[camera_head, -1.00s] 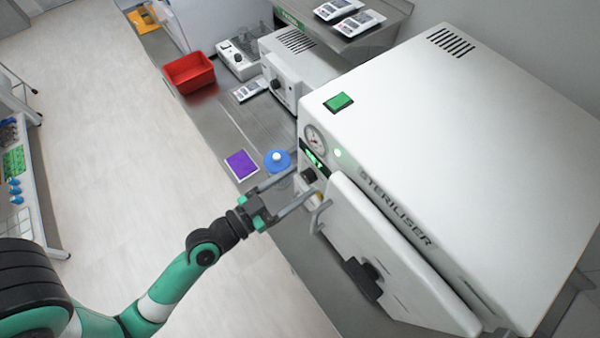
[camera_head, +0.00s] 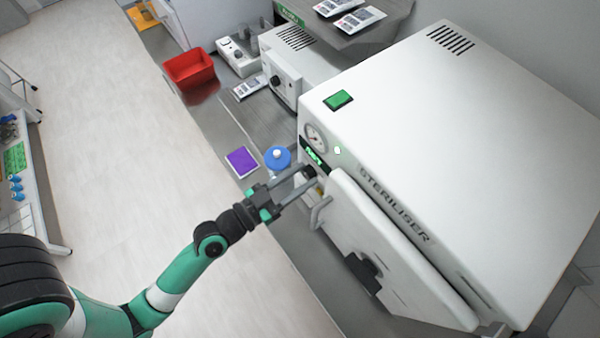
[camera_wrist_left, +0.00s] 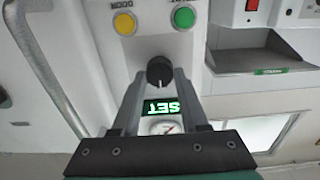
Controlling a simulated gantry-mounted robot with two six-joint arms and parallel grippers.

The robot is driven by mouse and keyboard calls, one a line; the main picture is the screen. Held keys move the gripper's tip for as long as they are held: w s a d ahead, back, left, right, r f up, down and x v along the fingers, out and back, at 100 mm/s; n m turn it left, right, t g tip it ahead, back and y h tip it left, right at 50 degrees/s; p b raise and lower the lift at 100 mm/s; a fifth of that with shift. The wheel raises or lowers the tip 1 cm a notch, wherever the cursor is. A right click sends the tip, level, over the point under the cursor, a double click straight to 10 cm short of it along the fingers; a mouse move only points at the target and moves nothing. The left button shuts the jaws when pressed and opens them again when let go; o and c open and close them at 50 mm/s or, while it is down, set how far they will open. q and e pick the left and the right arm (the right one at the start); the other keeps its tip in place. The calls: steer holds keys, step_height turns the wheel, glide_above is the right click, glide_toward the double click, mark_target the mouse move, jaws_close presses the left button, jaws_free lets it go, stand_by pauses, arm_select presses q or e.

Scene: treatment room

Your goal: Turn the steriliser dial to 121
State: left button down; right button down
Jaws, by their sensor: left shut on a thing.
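The display there (camera_wrist_left: 161,108) reads SET, upside down. My right gripper is in neither view.
Yellow (camera_wrist_left: 124,23) and green (camera_wrist_left: 184,17) buttons sit near the dial. A red bin (camera_head: 190,72) is farther back.

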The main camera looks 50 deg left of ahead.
arm_select(q)
steer(key=shift+n, duration=0.4)
steer(key=n, duration=0.4)
steer(key=shift+a+p, duration=0.1)
steer(key=shift+p, duration=0.25)
steer(key=n, duration=0.5)
steer(key=shift+p, duration=0.35)
steer(key=shift+c, duration=2.2)
jaws_free()
steer(key=shift+f, duration=0.1)
